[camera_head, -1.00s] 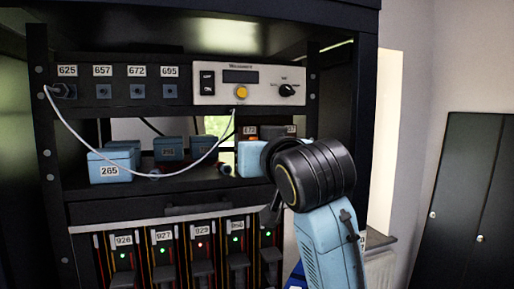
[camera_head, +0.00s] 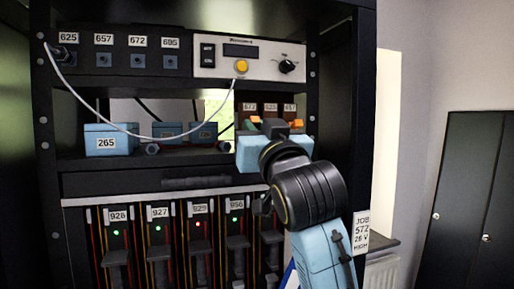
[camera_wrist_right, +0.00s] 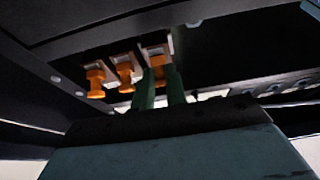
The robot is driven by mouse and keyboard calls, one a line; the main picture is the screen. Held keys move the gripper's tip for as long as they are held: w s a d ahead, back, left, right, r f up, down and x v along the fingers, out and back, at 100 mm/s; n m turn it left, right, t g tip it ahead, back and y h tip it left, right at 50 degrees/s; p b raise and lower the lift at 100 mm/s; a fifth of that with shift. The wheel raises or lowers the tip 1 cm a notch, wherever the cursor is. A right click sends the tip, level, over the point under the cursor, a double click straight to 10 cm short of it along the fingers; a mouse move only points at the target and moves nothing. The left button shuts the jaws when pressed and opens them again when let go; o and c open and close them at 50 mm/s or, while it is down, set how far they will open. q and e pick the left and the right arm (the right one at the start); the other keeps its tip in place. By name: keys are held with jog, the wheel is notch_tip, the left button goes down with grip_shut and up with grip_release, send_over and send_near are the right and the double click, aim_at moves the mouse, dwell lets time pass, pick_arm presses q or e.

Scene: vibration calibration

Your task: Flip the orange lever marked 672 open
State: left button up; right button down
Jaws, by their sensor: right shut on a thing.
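Three orange levers stand in a row on the rack's right side, under small labels. The left one in the head view (camera_head: 252,122) sits under a label that seems to read 672. The right one (camera_head: 296,123) shows beside my gripper, which hides the middle one. My right gripper (camera_head: 272,127) is at this row. In the right wrist view its two dark green fingers (camera_wrist_right: 162,88) are shut around the rightmost lever (camera_wrist_right: 155,50), covering part of it. The two other levers (camera_wrist_right: 95,80) are free. I cannot read any mark there. My left gripper is not in view.
A panel (camera_head: 247,60) with a yellow button and a knob is above. A loose white cable (camera_head: 110,122) hangs across the rack's left. A blue box marked 265 (camera_head: 101,142) stands on the shelf. Numbered modules (camera_head: 160,245) fill the rack below.

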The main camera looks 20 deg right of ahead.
jog(key=shift+f+t+b, duration=0.25)
jog(key=shift+t+b, duration=0.5)
jog(key=shift+b, duration=0.25)
jog(key=shift+f+t+b, duration=0.2)
jog(key=shift+t+b, duration=0.55)
jog(key=shift+b, duration=0.2)
jog(key=c, duration=1.4)
grip_release()
jog(key=shift+c, duration=0.2)
jog(key=b+v, duration=0.3)
jog(key=v, duration=1)
